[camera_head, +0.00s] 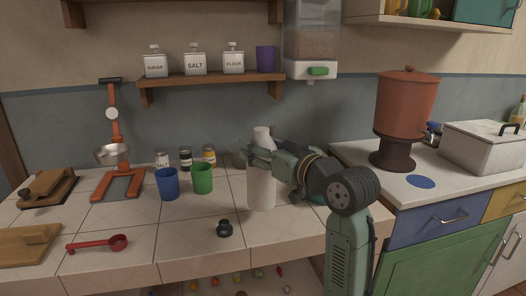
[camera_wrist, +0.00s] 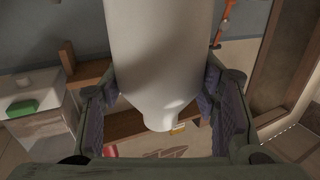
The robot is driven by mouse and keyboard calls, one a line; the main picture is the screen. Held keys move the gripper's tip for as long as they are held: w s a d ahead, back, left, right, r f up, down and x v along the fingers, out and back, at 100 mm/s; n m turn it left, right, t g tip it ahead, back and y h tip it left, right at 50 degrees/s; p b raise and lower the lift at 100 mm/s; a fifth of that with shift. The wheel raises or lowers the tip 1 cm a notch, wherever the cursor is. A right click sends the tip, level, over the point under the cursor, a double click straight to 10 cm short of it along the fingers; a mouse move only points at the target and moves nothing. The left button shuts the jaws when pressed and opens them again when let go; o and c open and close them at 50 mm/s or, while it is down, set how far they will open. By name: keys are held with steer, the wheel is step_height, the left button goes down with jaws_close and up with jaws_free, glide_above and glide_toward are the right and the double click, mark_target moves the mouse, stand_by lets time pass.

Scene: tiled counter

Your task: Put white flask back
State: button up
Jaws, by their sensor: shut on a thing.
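The white flask (camera_head: 262,187) is upright at the right part of the tiled counter, with its narrow neck at the top. My gripper (camera_head: 266,156) reaches in from the right and is shut on it, around its upper body. I cannot tell if its base touches the tiles. In the wrist view the flask (camera_wrist: 160,60) fills the middle, between the two padded fingers of my gripper (camera_wrist: 162,105); its narrow end points down in that picture.
A blue cup (camera_head: 167,184) and a green cup (camera_head: 202,178) stand left of the flask. A small black object (camera_head: 224,229) lies in front. A red scoop (camera_head: 97,244) lies at front left. A wall shelf (camera_head: 205,83) holds labelled jars and a purple cup (camera_head: 266,60).

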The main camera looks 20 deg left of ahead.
steer(key=w+a+f+p, duration=0.1)
steer(key=w+f+p, duration=0.1)
steer(key=w+f, duration=0.1)
steer(key=shift+w+a+f, duration=0.2)
steer(key=shift+w+f, duration=0.2)
steer(key=shift+w, duration=0.45)
steer(key=shift+f, duration=0.15)
steer(key=shift+f, duration=0.1)
steer(key=o, duration=1.6)
steer(key=shift+o, duration=0.2)
